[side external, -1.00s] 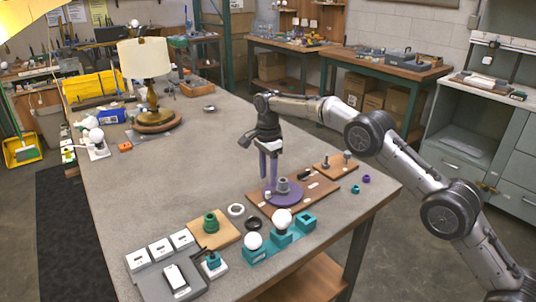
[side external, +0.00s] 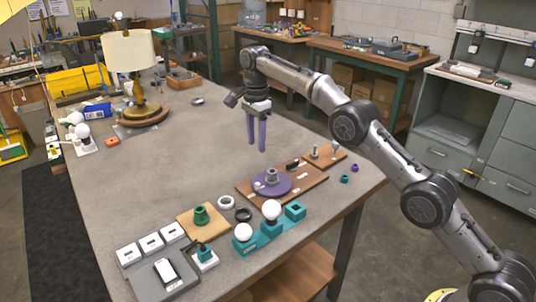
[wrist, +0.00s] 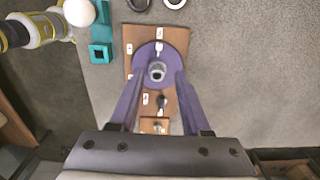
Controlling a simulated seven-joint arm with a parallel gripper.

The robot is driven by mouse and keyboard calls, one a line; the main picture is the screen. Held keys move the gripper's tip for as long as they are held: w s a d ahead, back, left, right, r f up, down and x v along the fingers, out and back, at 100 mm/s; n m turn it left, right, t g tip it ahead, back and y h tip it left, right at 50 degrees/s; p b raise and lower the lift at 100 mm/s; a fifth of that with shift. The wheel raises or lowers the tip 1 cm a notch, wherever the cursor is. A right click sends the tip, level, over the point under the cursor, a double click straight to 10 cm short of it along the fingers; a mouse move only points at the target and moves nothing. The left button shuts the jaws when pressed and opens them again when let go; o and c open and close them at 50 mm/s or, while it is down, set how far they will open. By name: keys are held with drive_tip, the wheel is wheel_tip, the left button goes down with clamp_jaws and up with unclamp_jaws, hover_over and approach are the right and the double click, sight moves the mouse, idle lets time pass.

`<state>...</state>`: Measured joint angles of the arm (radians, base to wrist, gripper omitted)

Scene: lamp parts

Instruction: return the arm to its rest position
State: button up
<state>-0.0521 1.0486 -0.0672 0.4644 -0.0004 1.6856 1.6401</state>
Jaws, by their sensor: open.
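My gripper (side external: 257,147) hangs above the grey workbench (side external: 175,165), its two purple fingers pointing down and apart with nothing between them. In the side view it is behind and above a purple round base (side external: 272,184) with a grey socket (side external: 271,175) on a brown board (side external: 308,184). The wrist view looks down between the open fingers (wrist: 155,98); the purple base (wrist: 146,56) with its socket shows beyond them, apart from the fingers.
Teal holders with white bulbs (side external: 271,210) stand at the bench front. A tan board with a green part (side external: 202,215), a grey tray (side external: 158,279) and a lamp (side external: 130,62) are to the left. The bench centre is clear.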

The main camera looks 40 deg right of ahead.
drive_tip(key=s+d+r+t, duration=0.1)
drive_tip(key=s+r, duration=0.3)
drive_tip(key=r, duration=0.5)
drive_tip(key=s+r+t, duration=0.1)
drive_tip(key=s+r, duration=0.3)
drive_tip(key=r, duration=0.5)
drive_tip(key=s+d+r+n+t, duration=0.1)
drive_tip(key=s+r+n, duration=0.1)
drive_tip(key=s+r, duration=0.35)
drive_tip(key=s+r+n+t, duration=0.1)
drive_tip(key=s+r, duration=0.1)
drive_tip(key=s, duration=0.7)
drive_tip(key=s+d+f+n+t, duration=0.1)
drive_tip(key=s+f+n, duration=0.2)
drive_tip(key=s, duration=0.4)
drive_tip(key=s+f+n, duration=0.2)
drive_tip(key=s+f, duration=0.1)
drive_tip(key=s, duration=0.5)
drive_tip(key=s+f+n, duration=0.4)
drive_tip(key=f+n, duration=0.1)
drive_tip(key=f, duration=0.2)
drive_tip(key=s+f+n, duration=0.3)
drive_tip(key=f+n, duration=0.2)
drive_tip(key=f, duration=0.2)
drive_tip(key=shift+s, duration=0.35)
drive_tip(key=shift+d+r, duration=0.1)
